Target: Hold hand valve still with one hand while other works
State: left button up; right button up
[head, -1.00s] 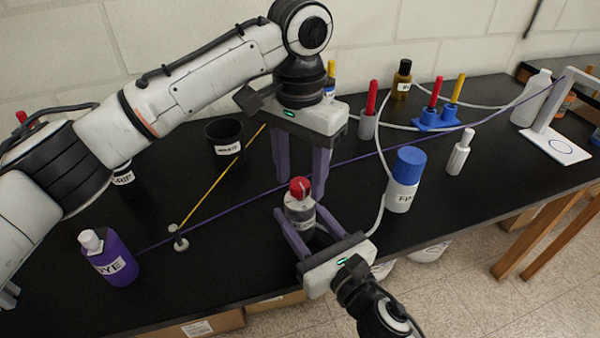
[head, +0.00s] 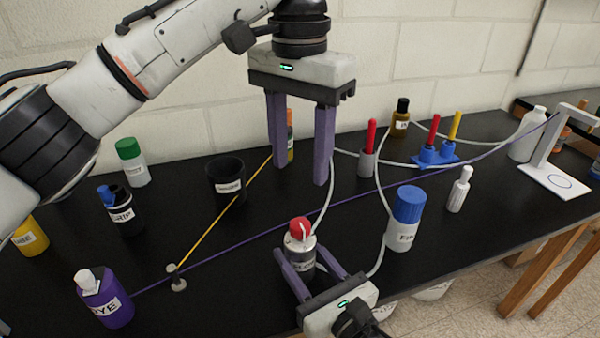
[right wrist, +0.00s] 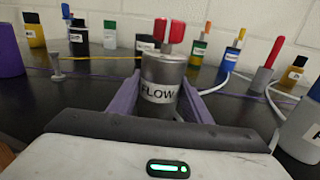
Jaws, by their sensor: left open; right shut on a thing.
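The hand valve (head: 301,250) is a grey cylinder with a red handle on top, standing upright on the black bench. My right gripper (head: 299,262) is shut on the valve body, one purple finger on each side. My left gripper (head: 299,174) is open and empty, pointing down above and behind the valve, clear of the red handle. The lower body of the valve is partly hidden by the right gripper.
A blue-capped bottle (head: 405,222) stands right of the valve, and a purple DYE bottle (head: 106,303) at front left. A purple line (head: 225,256) and a yellow line (head: 210,221) cross the bench behind the valve. A black cup (head: 226,182) stands behind left.

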dwell(0.3)
jog(key=o, duration=1.2)
